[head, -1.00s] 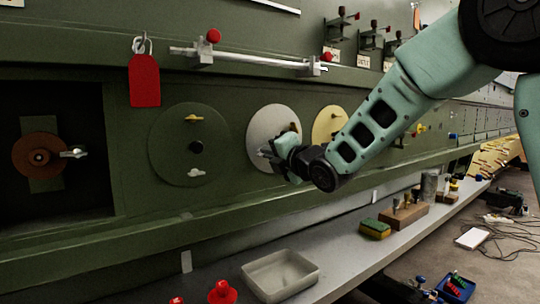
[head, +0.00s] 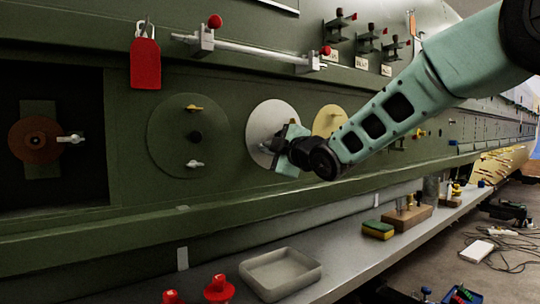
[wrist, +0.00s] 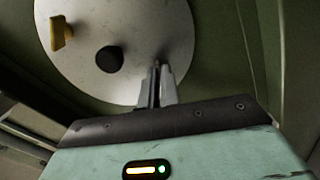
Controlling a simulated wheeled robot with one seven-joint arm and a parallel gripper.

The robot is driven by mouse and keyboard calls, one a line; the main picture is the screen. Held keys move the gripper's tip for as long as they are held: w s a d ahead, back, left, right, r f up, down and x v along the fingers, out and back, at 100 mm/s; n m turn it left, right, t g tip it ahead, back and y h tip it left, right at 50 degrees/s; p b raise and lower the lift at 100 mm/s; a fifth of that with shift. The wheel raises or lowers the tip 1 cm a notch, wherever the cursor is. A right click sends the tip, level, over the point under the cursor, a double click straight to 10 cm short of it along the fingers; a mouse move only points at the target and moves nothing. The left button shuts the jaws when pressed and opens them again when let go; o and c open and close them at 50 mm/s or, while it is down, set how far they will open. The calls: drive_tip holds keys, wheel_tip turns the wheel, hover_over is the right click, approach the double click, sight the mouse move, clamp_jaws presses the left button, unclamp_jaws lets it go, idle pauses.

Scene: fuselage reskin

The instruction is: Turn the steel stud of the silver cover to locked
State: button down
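The silver cover (head: 262,118) is a round pale disc on the green fuselage, and it fills the top of the wrist view (wrist: 165,30). It has a yellow stud (wrist: 59,33) at upper left and a black knob (wrist: 109,59) in its middle. My gripper (wrist: 158,84) is at the cover's lower right in the wrist view, its narrow fingers close together. The steel stud lies between the fingertips, mostly hidden by them, so I cannot read its angle. In the head view my gripper (head: 272,146) covers the lower part of the cover.
A green cover (head: 188,160) with yellow and steel studs is to the left, a yellow cover (head: 328,119) to the right behind my arm. A clamped rail (head: 260,55) runs above. A shelf below holds a tray (head: 280,273) and a sponge (head: 378,230).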

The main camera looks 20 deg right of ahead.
drive_tip(key=shift+f+m+b, duration=0.1)
drive_tip(key=shift+m+b, duration=0.2)
drive_tip(key=shift+m, duration=3.5)
drive_tip(key=shift+a, duration=0.1)
drive_tip(key=c, duration=1.6)
unclamp_jaws()
drive_tip(key=shift+s, duration=0.1)
drive_tip(key=b+v, duration=0.1)
drive_tip(key=v, duration=1.1)
